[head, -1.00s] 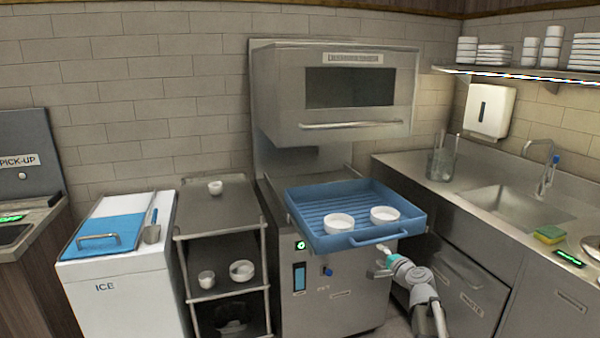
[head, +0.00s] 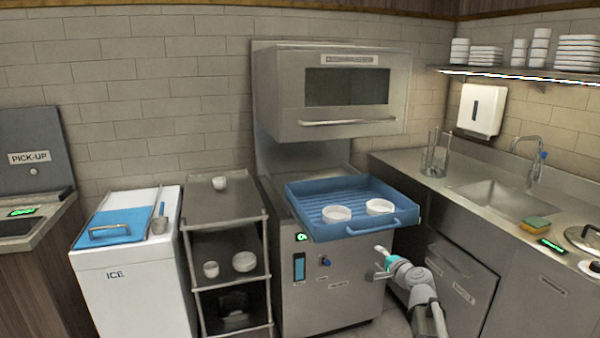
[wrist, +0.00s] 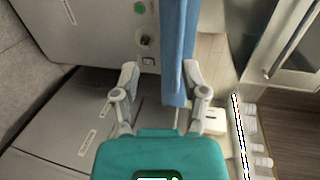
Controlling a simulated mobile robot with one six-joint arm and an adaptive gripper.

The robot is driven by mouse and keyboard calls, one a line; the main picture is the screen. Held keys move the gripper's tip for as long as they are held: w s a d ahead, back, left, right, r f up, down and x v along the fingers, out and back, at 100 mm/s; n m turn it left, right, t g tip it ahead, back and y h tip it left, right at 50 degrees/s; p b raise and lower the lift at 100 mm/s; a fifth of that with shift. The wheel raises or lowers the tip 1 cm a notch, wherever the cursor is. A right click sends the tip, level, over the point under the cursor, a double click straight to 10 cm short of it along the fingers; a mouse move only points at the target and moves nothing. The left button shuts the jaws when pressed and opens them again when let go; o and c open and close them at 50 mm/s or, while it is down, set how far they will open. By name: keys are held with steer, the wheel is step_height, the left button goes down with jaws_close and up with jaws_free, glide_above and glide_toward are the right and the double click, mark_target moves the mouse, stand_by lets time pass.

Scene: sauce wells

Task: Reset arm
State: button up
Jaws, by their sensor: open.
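My gripper (head: 379,262) is in front of the dishwasher, just below and in front of the blue rack (head: 408,221). In the wrist view my gripper (wrist: 160,82) has its two fingers spread apart with nothing between them, and it is open. The blue rack also shows from the side in the wrist view (wrist: 178,50), beyond the fingers. Two white bowls, a left one (head: 337,214) and a right one (head: 380,206), stand in the rack. My gripper is apart from the rack and the bowls.
The dishwasher hood (head: 345,90) is raised. A shelf cart (head: 222,205) with several small white bowls stands left of it, beside the ice bin (head: 135,280). The sink counter (head: 420,170) is at the right. Open room lies in front of the machine.

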steer(key=s+a+f+n+g, duration=0.8)
steer(key=s+a+f+n, duration=0.1)
steer(key=s+a, duration=0.15)
steer(key=s+d+f+n+g+h, duration=0.2)
steer(key=s+f+n+g, duration=0.1)
steer(key=s, duration=0.5)
steer(key=s+d+f+n+g+h, duration=0.1)
steer(key=s+f+n+g+h, duration=0.2)
steer(key=s, duration=0.4)
step_height(320, 180, up, 16)
steer(key=p, duration=1.6)
steer(key=shift+r+m+g, duration=0.25)
steer(key=shift+m+g, duration=0.15)
